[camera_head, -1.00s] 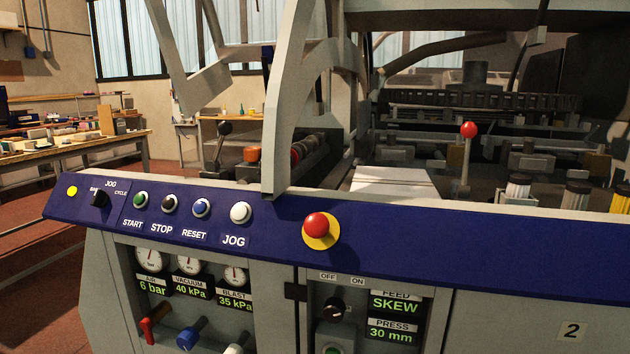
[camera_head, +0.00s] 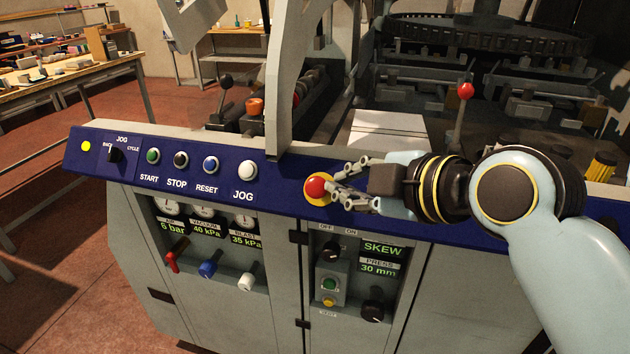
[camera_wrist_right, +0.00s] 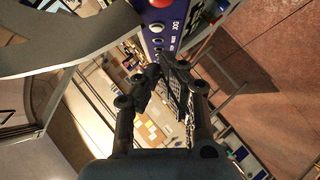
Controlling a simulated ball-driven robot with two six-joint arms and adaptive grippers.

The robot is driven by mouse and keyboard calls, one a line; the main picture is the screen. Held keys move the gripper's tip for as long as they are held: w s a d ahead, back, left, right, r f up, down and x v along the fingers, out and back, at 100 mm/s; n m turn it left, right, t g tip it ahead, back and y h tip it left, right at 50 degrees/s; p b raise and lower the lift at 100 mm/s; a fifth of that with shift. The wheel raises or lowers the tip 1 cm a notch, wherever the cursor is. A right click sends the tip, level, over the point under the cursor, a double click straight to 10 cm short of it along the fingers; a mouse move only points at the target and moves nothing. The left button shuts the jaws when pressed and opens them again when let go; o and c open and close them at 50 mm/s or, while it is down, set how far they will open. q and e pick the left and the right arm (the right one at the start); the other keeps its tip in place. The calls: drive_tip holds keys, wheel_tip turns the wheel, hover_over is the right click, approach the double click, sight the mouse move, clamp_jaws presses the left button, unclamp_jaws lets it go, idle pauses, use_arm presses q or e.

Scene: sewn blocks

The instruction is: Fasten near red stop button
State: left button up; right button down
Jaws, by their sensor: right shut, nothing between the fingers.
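The red stop button (camera_head: 317,186) is a round mushroom head on a yellow ring, set in the sloping blue control panel (camera_head: 285,191). My right gripper (camera_head: 338,181) comes in from the right, with its fingertips close beside the button's right side. I cannot tell whether they touch it. The gripper is shut with nothing between its fingers. In the right wrist view the red button (camera_wrist_right: 160,3) is cut off by the top edge, above and beyond the fingers (camera_wrist_right: 166,68). My left gripper is out of view.
White JOG (camera_head: 247,170), blue RESET (camera_head: 211,165), black STOP (camera_head: 181,160) and green START (camera_head: 153,156) buttons line the panel's left. A grey guard frame (camera_head: 285,105) rises behind it. A red-knobbed lever (camera_head: 465,91) stands behind my right arm. Valves and knobs sit below.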

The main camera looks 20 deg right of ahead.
sight(315, 184)
drive_tip(key=b+x, duration=0.3)
drive_tip(key=x, duration=0.1)
drive_tip(key=d+b+x, duration=0.1)
drive_tip(key=b+x, duration=0.2)
drive_tip(key=x, duration=0.1)
drive_tip(key=f+b+x, duration=0.1)
drive_tip(key=b+x, duration=0.2)
drive_tip(key=x, duration=0.1)
drive_tip(key=shift+d+b, duration=0.15)
drive_tip(key=shift+b, duration=0.25)
drive_tip(key=shift+w+d+f+b, duration=0.3)
drive_tip(key=shift+w+d+b, duration=0.15)
drive_tip(key=shift+b, duration=0.15)
